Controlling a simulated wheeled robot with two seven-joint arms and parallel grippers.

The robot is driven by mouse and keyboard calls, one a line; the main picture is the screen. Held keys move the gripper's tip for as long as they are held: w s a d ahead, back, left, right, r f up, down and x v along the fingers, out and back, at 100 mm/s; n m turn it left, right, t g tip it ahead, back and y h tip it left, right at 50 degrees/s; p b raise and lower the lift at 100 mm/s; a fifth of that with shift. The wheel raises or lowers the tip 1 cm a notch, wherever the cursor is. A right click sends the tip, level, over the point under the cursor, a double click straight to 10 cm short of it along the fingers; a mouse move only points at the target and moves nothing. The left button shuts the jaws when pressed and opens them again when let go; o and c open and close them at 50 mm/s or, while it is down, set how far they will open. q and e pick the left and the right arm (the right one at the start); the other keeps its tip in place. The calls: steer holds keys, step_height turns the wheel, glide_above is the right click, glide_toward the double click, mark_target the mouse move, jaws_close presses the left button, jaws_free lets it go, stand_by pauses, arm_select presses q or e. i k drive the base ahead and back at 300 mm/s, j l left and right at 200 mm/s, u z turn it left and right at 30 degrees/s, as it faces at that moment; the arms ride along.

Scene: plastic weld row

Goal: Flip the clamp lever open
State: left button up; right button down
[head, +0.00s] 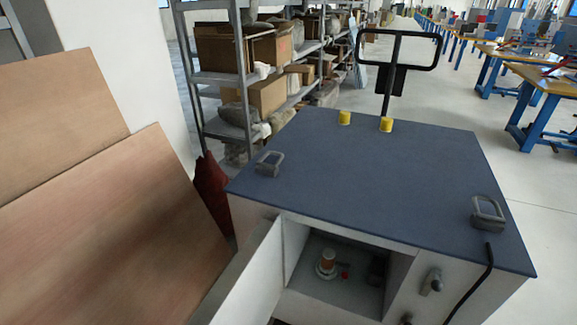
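A cabinet with a dark blue top (385,185) stands in front of me, and its open compartment (310,283) faces me. Inside is a round fitting (327,265) with an orange and white cylinder on a pale flange. A small red piece (345,275) lies beside it, and a dark object (377,270) sits in shadow to the right. A grey metal latch or handle (431,281) is on the front face, right of the opening. I cannot tell which part is the clamp lever or how it stands. Neither gripper is in view.
A pale door panel (240,280) stands open at the compartment's left. Two dark handles (270,163) (487,211) and two yellow caps (345,118) (386,125) sit on the top. A black cable (484,275) hangs at right.

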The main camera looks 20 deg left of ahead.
mark_target(344, 274)
steer(key=j+z, duration=0.15)
steer(key=j, duration=0.25)
steer(key=k+j+z, duration=0.15)
steer(key=j, duration=0.3)
steer(key=j+z, duration=0.15)
steer(key=j, duration=0.25)
steer(key=k+j+z, duration=0.15)
steer(key=j, duration=0.25)
steer(key=k+j+z, duration=0.15)
steer(key=j, duration=0.25)
